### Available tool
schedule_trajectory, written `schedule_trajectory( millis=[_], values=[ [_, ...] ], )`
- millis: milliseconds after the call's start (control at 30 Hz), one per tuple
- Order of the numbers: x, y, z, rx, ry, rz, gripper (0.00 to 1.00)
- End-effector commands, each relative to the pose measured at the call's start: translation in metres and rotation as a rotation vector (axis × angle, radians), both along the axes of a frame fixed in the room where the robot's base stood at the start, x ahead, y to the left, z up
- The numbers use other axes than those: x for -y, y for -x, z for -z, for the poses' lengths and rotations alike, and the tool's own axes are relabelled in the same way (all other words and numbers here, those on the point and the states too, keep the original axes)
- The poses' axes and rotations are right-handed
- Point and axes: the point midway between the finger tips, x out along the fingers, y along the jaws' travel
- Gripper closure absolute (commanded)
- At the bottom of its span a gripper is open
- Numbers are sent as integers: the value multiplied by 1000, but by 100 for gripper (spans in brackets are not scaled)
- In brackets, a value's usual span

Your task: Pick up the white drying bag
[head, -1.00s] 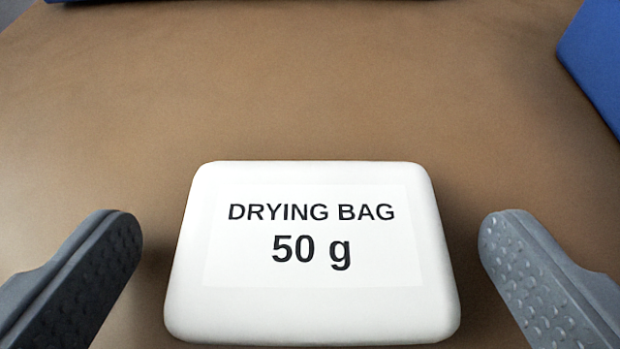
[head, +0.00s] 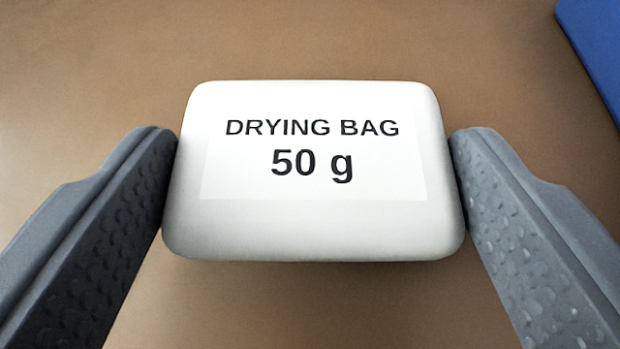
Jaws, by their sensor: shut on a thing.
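The white drying bag (head: 314,225) is in the middle of the head view, a rounded block with a label reading "DRYING BAG 50 g". My gripper (head: 313,150) is shut on it, with one grey dimpled finger against its left side and the other against its right side. The label faces my camera and is fully visible. Whether the bag's underside touches the brown surface below is hidden.
The brown surface (head: 90,70) is bare around the bag. A blue object (head: 600,45) stands at the top right edge, apart from my gripper, only partly in view.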

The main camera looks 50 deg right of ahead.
Motion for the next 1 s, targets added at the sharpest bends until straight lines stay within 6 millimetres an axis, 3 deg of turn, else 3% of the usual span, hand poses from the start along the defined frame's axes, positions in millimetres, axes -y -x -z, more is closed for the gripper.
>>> schedule_trajectory(
  millis=[133, 367, 1000],
  values=[
    [0, 0, -20, 1, 2, -1, 50],
    [-9, 22, -21, -1, 0, 0, 50],
    [-49, 120, -31, 0, 1, -1, 50]
  ],
)
